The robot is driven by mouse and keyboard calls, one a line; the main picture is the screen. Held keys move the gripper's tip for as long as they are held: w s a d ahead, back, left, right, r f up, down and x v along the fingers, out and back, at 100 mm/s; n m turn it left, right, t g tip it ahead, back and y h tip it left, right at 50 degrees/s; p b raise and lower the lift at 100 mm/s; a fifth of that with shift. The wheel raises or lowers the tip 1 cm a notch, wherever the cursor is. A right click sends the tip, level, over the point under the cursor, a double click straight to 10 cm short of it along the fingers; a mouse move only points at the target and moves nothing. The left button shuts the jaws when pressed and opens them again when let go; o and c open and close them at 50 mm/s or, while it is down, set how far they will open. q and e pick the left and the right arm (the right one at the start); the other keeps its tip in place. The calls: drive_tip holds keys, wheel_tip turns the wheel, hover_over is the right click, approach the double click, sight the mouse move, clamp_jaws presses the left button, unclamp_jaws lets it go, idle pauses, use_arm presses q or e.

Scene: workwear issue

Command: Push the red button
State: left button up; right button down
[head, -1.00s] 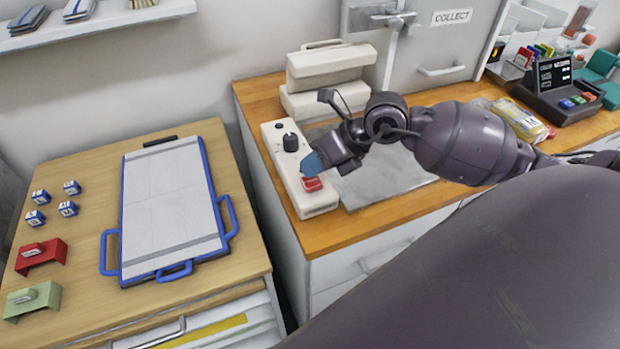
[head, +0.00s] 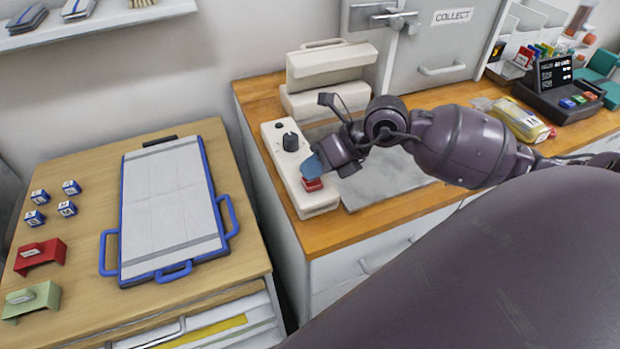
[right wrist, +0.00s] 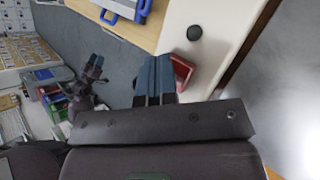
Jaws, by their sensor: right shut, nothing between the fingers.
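The red button (head: 313,185) sits at the front end of a cream control panel (head: 317,204) with a black knob (head: 290,141) farther back. My right gripper (head: 311,168) is shut and empty, its blue fingertips pointing down right at the button and partly covering it. In the right wrist view the closed fingers (right wrist: 154,80) appear beside the red button (right wrist: 182,72), overlapping its edge; I cannot tell whether they press it. My left gripper is not seen in the head view; in the right wrist view a dark gripper (right wrist: 92,68) shows in the background, its jaws too small to judge.
A white sealing machine (head: 330,65) stands behind the panel, and a grey plate (head: 385,180) lies to its right. A blue-framed board (head: 172,205) lies on the left table with several small blocks. A gap separates the two counters.

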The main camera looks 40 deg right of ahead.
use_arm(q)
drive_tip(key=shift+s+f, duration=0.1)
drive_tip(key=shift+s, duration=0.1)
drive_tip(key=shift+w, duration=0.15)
use_arm(e)
drive_tip(key=shift+f, duration=0.25)
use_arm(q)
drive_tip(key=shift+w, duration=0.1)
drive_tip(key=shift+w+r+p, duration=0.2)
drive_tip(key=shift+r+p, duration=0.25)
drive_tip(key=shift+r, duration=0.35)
use_arm(e)
drive_tip(key=shift+r, duration=0.7)
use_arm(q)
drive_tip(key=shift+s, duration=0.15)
use_arm(e)
drive_tip(key=shift+r+p, duration=0.4)
drive_tip(key=shift+r, duration=0.2)
drive_tip(key=shift+r+p, duration=1.75)
drive_tip(key=shift+r, duration=0.7)
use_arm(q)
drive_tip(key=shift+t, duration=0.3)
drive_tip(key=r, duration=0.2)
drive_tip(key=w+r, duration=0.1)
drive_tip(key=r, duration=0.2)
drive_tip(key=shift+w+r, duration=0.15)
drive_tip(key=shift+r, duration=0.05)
use_arm(e)
drive_tip(key=shift+f, duration=0.1)
